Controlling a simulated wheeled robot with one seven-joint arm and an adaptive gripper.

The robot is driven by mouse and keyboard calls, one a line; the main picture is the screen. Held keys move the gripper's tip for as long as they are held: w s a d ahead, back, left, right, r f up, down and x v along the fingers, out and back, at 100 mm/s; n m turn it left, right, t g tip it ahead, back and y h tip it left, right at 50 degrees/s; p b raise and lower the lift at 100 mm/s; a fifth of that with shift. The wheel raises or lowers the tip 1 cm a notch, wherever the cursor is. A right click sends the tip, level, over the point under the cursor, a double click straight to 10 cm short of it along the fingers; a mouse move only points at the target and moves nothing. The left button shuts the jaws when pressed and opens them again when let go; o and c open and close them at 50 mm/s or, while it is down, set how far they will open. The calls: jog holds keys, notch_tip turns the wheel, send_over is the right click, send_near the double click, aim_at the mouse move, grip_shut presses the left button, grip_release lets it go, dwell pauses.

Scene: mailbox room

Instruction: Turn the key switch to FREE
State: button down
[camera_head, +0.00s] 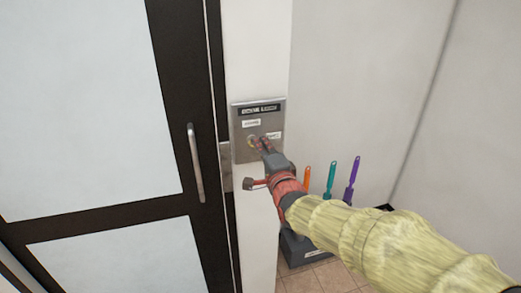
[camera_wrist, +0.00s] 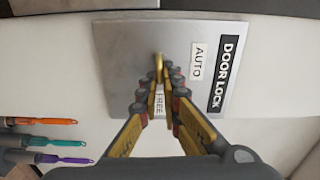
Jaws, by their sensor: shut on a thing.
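The door lock plate (camera_head: 240,152) is a silver panel on the white post right of the door. In the wrist view the plate (camera_wrist: 120,45) shows a black DOOR LOCK label (camera_wrist: 226,75), a white AUTO label (camera_wrist: 197,62) and a FREE label (camera_wrist: 159,101) between my fingers. A brass key (camera_wrist: 159,66) stands in the switch at the plate's middle. My gripper (camera_wrist: 158,82) is shut on the key, one finger on each side; it also shows at the plate in the head view (camera_head: 259,144). My fingers partly hide the switch, so which label the key points to is unclear.
A dark-framed glass door (camera_head: 175,110) with a vertical handle (camera_head: 195,163) is left of the plate. Orange (camera_head: 307,178), teal (camera_head: 330,179) and purple (camera_head: 352,180) handles stand up from a grey holder (camera_head: 296,249) on the floor, below and right of the plate.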

jog(key=shift+f+m, duration=0.15)
jog(key=shift+m, duration=0.15)
dwell(0.4)
jog(key=c, duration=2.1)
grip_release()
jog(key=shift+c, duration=0.2)
jog(key=shift+o, duration=0.7)
jog(key=v, duration=1.2)
